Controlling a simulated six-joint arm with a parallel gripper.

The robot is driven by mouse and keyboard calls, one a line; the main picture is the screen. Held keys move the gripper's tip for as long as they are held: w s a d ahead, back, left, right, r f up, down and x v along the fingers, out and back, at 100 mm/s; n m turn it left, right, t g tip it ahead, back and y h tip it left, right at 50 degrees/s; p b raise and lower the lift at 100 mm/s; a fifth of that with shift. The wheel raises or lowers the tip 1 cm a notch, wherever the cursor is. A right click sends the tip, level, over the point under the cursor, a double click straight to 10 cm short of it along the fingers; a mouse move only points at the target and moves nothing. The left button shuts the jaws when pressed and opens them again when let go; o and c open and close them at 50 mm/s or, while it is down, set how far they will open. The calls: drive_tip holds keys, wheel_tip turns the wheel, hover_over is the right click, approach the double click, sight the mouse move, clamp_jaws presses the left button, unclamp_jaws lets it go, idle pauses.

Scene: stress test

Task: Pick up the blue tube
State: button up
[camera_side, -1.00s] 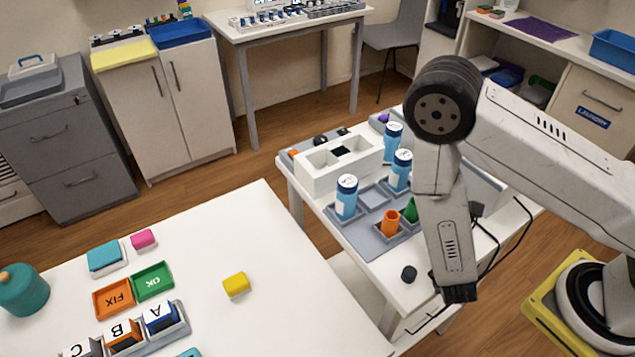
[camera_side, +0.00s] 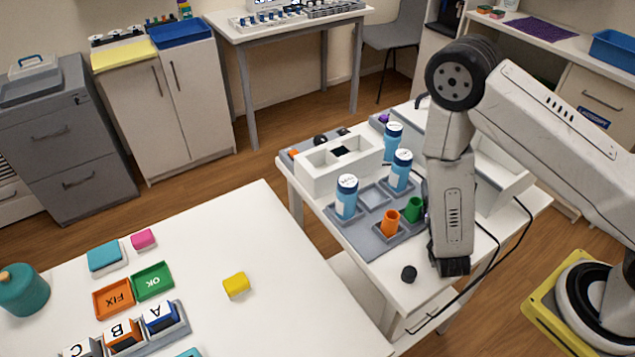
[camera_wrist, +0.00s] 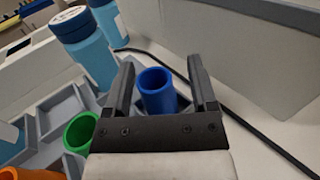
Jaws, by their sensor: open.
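The blue tube (camera_wrist: 157,92) is an open-topped cylinder. In the wrist view it stands between the two open fingers of my gripper (camera_wrist: 161,90), with a gap visible on each side. In the side view my gripper (camera_side: 450,267) points down at the right part of the small white table, and the blue tube is hidden behind my arm there. A green tube (camera_side: 413,209) and an orange tube (camera_side: 390,223) stand in the grey tray (camera_side: 366,237) to the left of my gripper. The green tube (camera_wrist: 80,132) also shows at lower left in the wrist view.
A small black knob (camera_side: 409,273) lies near the front edge. A dark cable (camera_wrist: 240,120) runs right of the gripper.

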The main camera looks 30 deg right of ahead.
idle(0.4)
clamp_jaws()
drive_tip(key=shift+r, duration=0.15)
wheel_tip(320, 180, up, 10)
idle(1.0)
idle(0.6)
